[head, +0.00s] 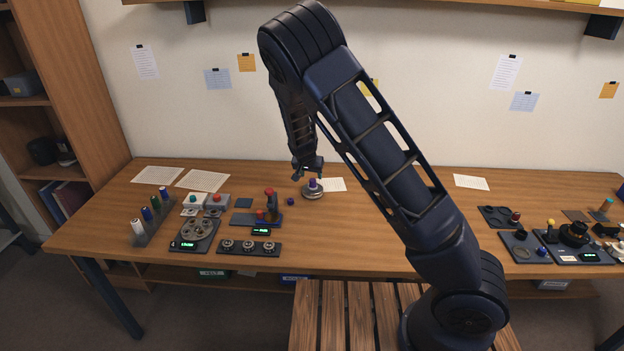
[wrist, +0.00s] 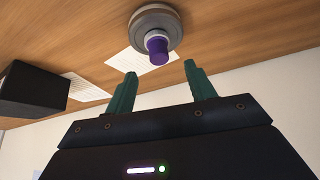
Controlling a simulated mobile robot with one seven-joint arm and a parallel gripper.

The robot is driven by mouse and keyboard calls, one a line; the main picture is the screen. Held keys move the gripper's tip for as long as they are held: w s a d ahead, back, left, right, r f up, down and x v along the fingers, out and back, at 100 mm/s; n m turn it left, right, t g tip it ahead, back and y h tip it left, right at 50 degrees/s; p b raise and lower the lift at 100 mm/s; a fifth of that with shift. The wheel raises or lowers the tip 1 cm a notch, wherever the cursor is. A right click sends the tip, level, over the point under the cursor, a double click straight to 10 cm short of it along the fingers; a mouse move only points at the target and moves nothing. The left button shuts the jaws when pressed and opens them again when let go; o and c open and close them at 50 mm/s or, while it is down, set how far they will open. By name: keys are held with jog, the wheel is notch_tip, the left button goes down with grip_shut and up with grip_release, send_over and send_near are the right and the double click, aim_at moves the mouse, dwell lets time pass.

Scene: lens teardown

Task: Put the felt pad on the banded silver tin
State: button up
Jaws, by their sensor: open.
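A round silver piece with a brownish band and a purple cylinder on top (head: 313,193) stands on the table below my gripper (head: 308,176). It may be the banded silver tin, but I cannot tell for sure. In the wrist view the silver piece (wrist: 165,18) lies beyond my gripper (wrist: 160,69), with its purple top (wrist: 157,50) roughly in line with the gap between the green fingers. I cannot identify the felt pad; a flat dark square (head: 244,203) lies left of the silver piece.
A small dark purple piece (head: 290,201) lies just left of the silver piece. More devices (head: 558,241) stand at the right. The middle table is mostly clear.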

jog(key=v, duration=0.6)
jog(key=shift+s+r, duration=0.1)
jog(key=shift+r, duration=0.05)
jog(key=s+d+r+g+y, duration=0.1)
jog(key=s+d+r, duration=0.35)
jog(key=d, duration=0.35)
jog(key=s+d+r+g+y, duration=0.1)
jog(key=s+d+r, duration=0.2)
jog(key=d+r, duration=0.4)
jog(key=s+d+r+g+y, duration=0.1)
jog(key=s+d+r, duration=0.25)
jog(key=d, duration=0.45)
jog(key=s+d+r, duration=0.3)
jog(key=s+d, duration=0.1)
jog(key=s, duration=0.3)
jog(key=s+d+r+n+t+h, duration=0.1)
jog(key=s+d+r, duration=0.2)
jog(key=s, duration=0.4)
jog(key=s+d+r+n, duration=0.1)
jog(key=s+d+r, duration=0.2)
jog(key=s+d, duration=0.2)
jog(key=s, duration=0.2)
jog(key=shift+s+r+t+h, duration=0.35)
jog(key=shift+t+h, duration=0.05)
